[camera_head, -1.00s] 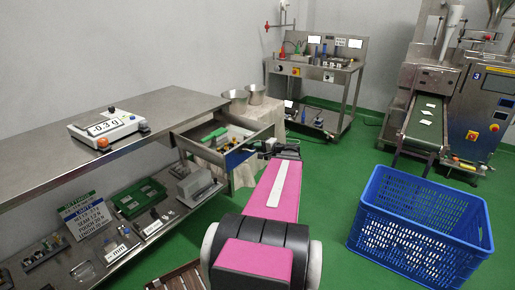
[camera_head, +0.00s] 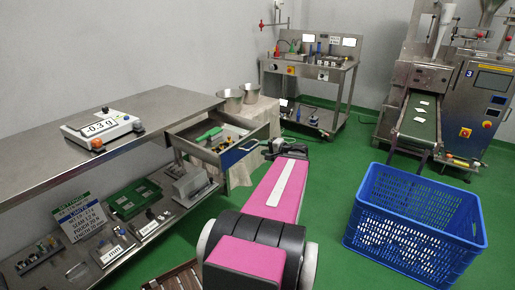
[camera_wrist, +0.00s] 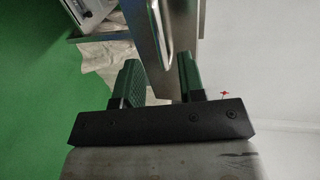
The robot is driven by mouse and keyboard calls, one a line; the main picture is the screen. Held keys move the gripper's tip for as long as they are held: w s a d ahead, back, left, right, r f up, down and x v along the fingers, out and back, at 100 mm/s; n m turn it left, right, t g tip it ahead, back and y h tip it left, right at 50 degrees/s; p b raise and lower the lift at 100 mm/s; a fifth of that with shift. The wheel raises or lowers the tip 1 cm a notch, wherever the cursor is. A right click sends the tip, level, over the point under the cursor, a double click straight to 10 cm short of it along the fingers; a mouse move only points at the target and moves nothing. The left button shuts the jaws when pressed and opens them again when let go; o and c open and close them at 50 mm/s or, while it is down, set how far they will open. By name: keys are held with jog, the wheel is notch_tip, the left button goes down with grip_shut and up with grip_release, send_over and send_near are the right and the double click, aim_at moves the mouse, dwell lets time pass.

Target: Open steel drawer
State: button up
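The steel drawer (camera_head: 240,152) under the bench's right end stands pulled out, with a green tool and small items visible inside. Its bar handle (camera_wrist: 181,32) shows in the wrist view on the steel front panel, at the top of the picture. My gripper (camera_wrist: 160,72) is open, with two green fingers apart and nothing held between them. In the wrist view the drawer front lies beyond and between the fingertips. In the head view my gripper (camera_head: 273,150) is just right of the drawer front, with a small gap; the dark fingers are hard to make out there.
Metal pots (camera_head: 230,100) stand behind the drawer. A blue crate (camera_head: 415,220) sits on the floor at right.

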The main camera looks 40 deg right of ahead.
jog(key=shift+v, duration=2.4)
